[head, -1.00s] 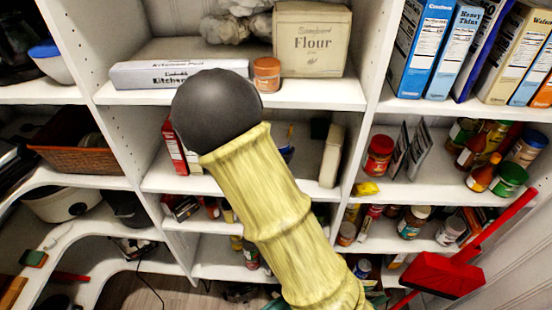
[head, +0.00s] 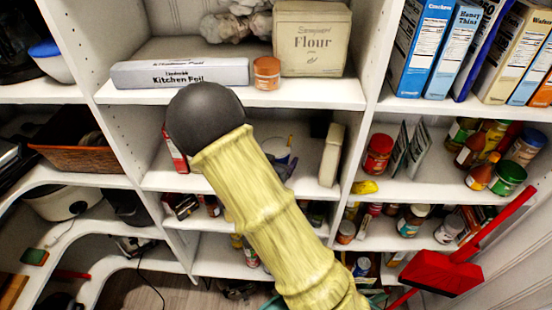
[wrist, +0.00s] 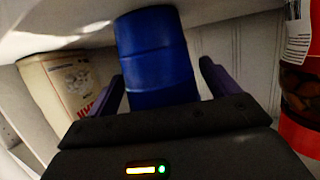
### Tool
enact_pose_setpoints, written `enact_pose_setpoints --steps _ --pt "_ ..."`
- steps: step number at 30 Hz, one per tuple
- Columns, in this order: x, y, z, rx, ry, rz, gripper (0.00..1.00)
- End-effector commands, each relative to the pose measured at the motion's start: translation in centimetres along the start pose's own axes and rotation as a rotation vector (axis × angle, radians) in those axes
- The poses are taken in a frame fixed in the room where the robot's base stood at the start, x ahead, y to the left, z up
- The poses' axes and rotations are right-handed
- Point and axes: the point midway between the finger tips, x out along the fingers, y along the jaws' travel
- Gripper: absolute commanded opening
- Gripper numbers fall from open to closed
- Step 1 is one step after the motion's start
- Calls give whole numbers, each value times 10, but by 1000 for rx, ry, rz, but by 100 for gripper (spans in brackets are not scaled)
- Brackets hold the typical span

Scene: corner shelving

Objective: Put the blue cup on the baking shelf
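The blue cup (wrist: 157,55) is large in the middle of the wrist view, between the two fingers of my gripper (wrist: 165,85). Its far end meets or nearly meets a white shelf board (wrist: 75,28) along the top of that view. The fingers flank the cup closely; whether they press on it I cannot tell. In the head view my arm hides the gripper, and I cannot make out the cup for sure. A shelf (head: 215,97) with a flour bag (head: 311,40), a kitchen foil box (head: 180,73) and an orange-brown jar (head: 267,73) looks like the baking shelf.
In the wrist view a pale container (wrist: 62,85) stands left of the cup and a red-ended jar (wrist: 300,125) right. In the head view, a white-and-blue round item (head: 277,150) shows beside my arm. Bare shelf lies in front of the foil box and flour.

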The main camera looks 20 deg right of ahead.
Motion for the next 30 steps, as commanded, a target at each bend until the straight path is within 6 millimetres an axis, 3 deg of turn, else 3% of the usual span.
enact_pose_setpoints --steps 11,30 --pt "-4 -1 -4 0 0 -2 87" --pt "-114 -1 -3 1 0 -4 87"
